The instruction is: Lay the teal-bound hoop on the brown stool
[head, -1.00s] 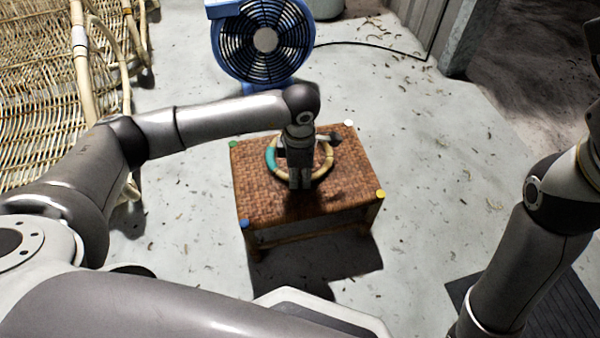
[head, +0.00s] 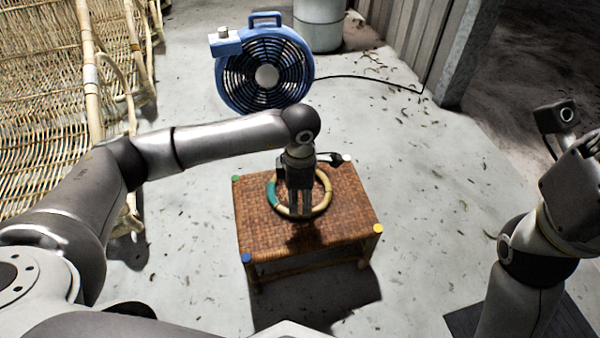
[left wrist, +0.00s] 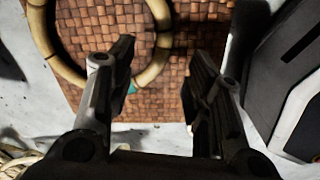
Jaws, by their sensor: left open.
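The teal-bound hoop (head: 328,197), a pale cane ring with a teal wrap on its left side, appears to lie flat on the woven top of the brown stool (head: 258,228). My left gripper (head: 300,212) points down over the hoop and hides part of its middle and near rim. In the left wrist view my left gripper (left wrist: 166,62) has its fingers apart with nothing clamped. The hoop (left wrist: 160,60) curves at upper left there, partly behind the left finger, with a bit of teal showing. I cannot tell the exact gap between fingertips and hoop. My right gripper's fingers do not show.
A blue fan (head: 266,76) stands behind the stool, its black cable running right. Rattan furniture (head: 45,90) fills the left side. A grey post and wall (head: 450,50) stand at back right. The floor right of the stool is clear apart from scraps.

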